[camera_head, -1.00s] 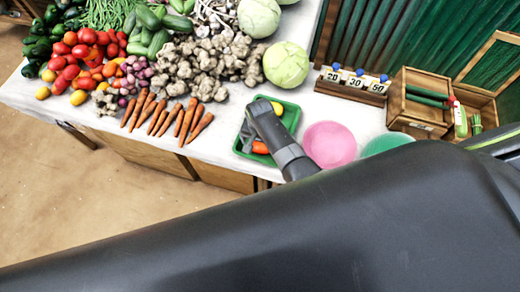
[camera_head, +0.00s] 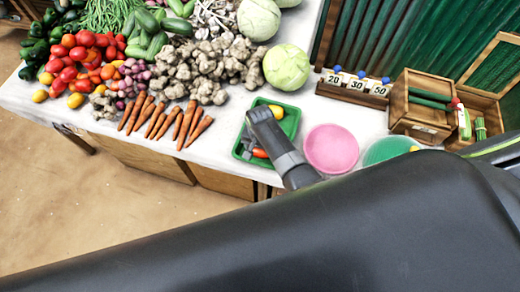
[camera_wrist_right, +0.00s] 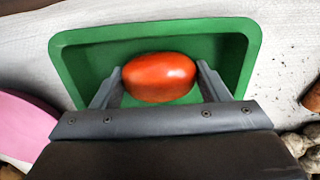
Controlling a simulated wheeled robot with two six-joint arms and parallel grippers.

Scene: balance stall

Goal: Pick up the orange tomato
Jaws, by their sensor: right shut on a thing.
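The orange tomato (camera_wrist_right: 159,77) is smooth, oval and red-orange. In the right wrist view it sits between the two fingers of my right gripper (camera_wrist_right: 160,84), which is shut on it. Behind it is the green tray (camera_wrist_right: 150,32); I cannot tell whether the tomato touches the tray floor. In the head view my right gripper (camera_head: 252,142) is over the green tray (camera_head: 291,124), and a small part of the orange tomato (camera_head: 260,153) shows beside the wrist. The rest is hidden by the gripper. My left gripper is not in view.
A yellow item (camera_head: 277,111) lies at the tray's far end. A pink plate (camera_head: 331,149) and a green plate (camera_head: 387,150) are to the right. Number blocks (camera_head: 356,84) stand at the back.

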